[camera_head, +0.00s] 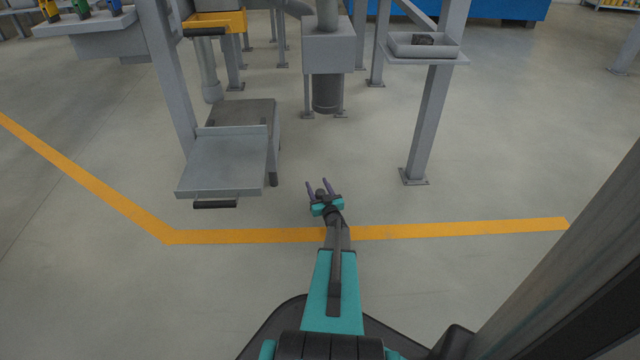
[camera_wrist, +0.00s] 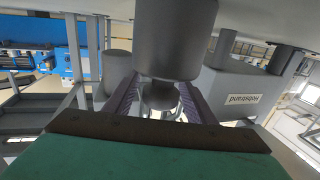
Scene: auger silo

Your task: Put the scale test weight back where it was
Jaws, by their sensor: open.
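In the wrist view, which looks upside down, a grey cylinder with a narrower dark knob (camera_wrist: 176,42) shows large and close. I take it to be the scale test weight. Its knob lies between the two purple-grey fingers of my gripper (camera_wrist: 162,98); whether they touch it I cannot tell. In the head view my gripper (camera_head: 322,186) has its fingers spread, with a small dark round shape between them. It appears against the floor, right of a grey platform (camera_head: 222,165) with a dark front handle, possibly the scale. What is under the weight is hidden.
A grey post carries a small tray (camera_head: 397,51) with dark material at right. A grey box with a pipe (camera_head: 328,52) stands ahead, and a yellow tray (camera_head: 214,22) at upper left. A yellow floor line (camera_head: 460,229) crosses in front. Open floor lies between the platform and post.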

